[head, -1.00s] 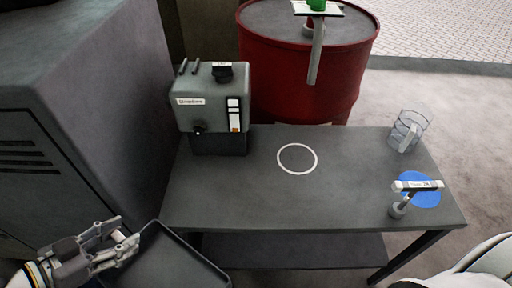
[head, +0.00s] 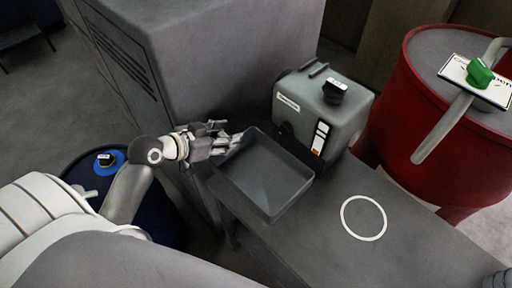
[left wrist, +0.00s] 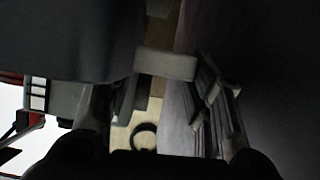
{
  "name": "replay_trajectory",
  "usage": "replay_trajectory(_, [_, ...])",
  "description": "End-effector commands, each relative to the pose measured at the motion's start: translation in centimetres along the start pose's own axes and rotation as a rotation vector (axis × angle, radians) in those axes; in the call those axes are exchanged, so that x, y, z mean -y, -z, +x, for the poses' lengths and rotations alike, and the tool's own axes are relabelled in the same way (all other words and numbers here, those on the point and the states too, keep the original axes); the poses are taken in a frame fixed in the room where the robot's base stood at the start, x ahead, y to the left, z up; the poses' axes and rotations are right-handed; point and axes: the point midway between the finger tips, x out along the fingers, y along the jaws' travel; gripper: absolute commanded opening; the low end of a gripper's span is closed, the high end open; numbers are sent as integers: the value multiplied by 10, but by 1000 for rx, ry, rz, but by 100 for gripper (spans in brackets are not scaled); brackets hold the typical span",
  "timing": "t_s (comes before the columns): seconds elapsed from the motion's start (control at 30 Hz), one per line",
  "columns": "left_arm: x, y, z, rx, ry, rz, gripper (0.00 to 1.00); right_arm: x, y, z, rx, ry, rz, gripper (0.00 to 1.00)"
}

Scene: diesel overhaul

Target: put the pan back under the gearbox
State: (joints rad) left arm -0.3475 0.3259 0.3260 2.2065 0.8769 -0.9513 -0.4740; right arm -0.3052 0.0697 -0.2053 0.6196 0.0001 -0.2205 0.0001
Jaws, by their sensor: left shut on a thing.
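The pan (head: 262,178) is a dark grey, shallow rectangular tray in the head view. It is over the left end of the bench, in front and to the left of the gearbox; I cannot tell whether it touches the bench. My left gripper (head: 233,141) is shut on the pan's far left rim. The gearbox (head: 298,103) is a grey-green box with a black cap and a sight strip, standing at the bench's back edge. The left wrist view is dark; the gripper's fingers (left wrist: 165,100) show there, and the gearbox edge is unclear.
The bench (head: 325,235) has a white ring (head: 363,218) painted on clear top. A grey cabinet (head: 200,60) stands close behind the left arm, and a blue drum (head: 165,215) is at left.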

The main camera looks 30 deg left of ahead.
Motion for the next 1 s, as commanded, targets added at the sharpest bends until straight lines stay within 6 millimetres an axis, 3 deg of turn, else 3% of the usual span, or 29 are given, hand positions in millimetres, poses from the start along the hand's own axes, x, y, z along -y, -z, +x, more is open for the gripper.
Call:
replay_trajectory(0.13, [-7,8,39,-6,-5,-6,0,-1,1,-8,0,-2,0,40])
replay_trajectory(0.4, [-10,-17,90,-1,-3,-3,0,-11,2,-7,-2,-14,2,40])
replay_trajectory(0.63, [-12,-24,108,-1,-4,-2,0,-14,3,-7,-3,-17,2,40])
replay_trajectory(0.8, [-11,-45,118,1,-3,-4,0,-14,3,-10,-3,-17,2,40])
replay_trajectory(1.0, [-11,-51,122,-2,-1,0,0,-13,4,-10,-4,-16,1,40])
